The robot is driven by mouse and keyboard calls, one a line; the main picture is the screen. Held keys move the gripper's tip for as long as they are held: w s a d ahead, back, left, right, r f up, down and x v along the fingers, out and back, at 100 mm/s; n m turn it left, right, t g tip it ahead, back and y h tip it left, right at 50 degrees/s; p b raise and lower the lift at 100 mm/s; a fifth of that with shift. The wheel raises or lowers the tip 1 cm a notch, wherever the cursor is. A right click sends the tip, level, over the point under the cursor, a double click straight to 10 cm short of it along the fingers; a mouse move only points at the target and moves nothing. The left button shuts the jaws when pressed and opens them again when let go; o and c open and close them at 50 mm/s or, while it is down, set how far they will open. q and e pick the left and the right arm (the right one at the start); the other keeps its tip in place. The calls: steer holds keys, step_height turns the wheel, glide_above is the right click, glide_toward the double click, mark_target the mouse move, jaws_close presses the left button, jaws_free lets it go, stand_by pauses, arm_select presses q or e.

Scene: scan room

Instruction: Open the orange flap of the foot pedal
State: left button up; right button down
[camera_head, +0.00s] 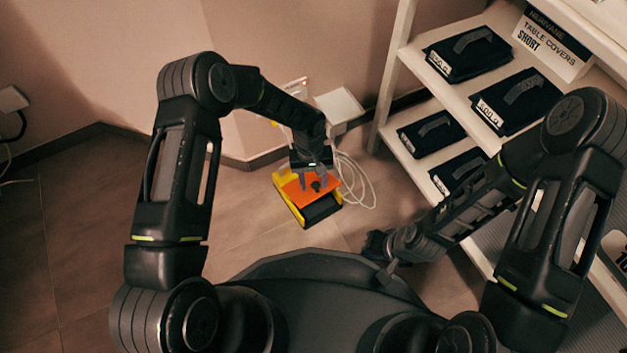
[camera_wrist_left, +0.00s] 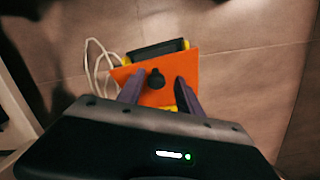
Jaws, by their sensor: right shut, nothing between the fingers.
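The foot pedal (camera_head: 277,184) is on the floor ahead of me, yellow with a black tread (camera_head: 322,209). Its orange flap (camera_head: 294,188) is a flat plate with a dark round knob; how far it is tilted is hard to tell. The left wrist view shows the flap (camera_wrist_left: 126,73), the knob (camera_wrist_left: 155,79) and the black tread beyond (camera_wrist_left: 158,51). My left gripper (camera_head: 317,186) is over the flap; its fingers (camera_wrist_left: 160,94) are apart, one either side of the knob, with gaps visible. My right gripper (camera_head: 376,245) is shut and empty, low right of the pedal.
White cables (camera_head: 354,184) lie on the floor right of the pedal, near a white box (camera_head: 339,106) by the wall. A white shelf (camera_head: 392,75) with dark folded packs (camera_head: 468,54) stands at the right. The floor left of the pedal is clear.

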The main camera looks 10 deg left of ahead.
arm_select(q)
steer(key=shift+o, duration=0.2)
steer(key=shift+r, duration=0.1)
steer(key=r+p, duration=0.1)
steer(key=r, duration=0.1)
steer(key=r+p, duration=0.1)
steer(key=r, duration=0.1)
steer(key=r+p, duration=0.1)
steer(key=r, duration=0.2)
steer(key=shift+w+a, duration=0.3)
steer(key=shift+r, duration=0.25)
steer(key=shift+c, duration=0.5)
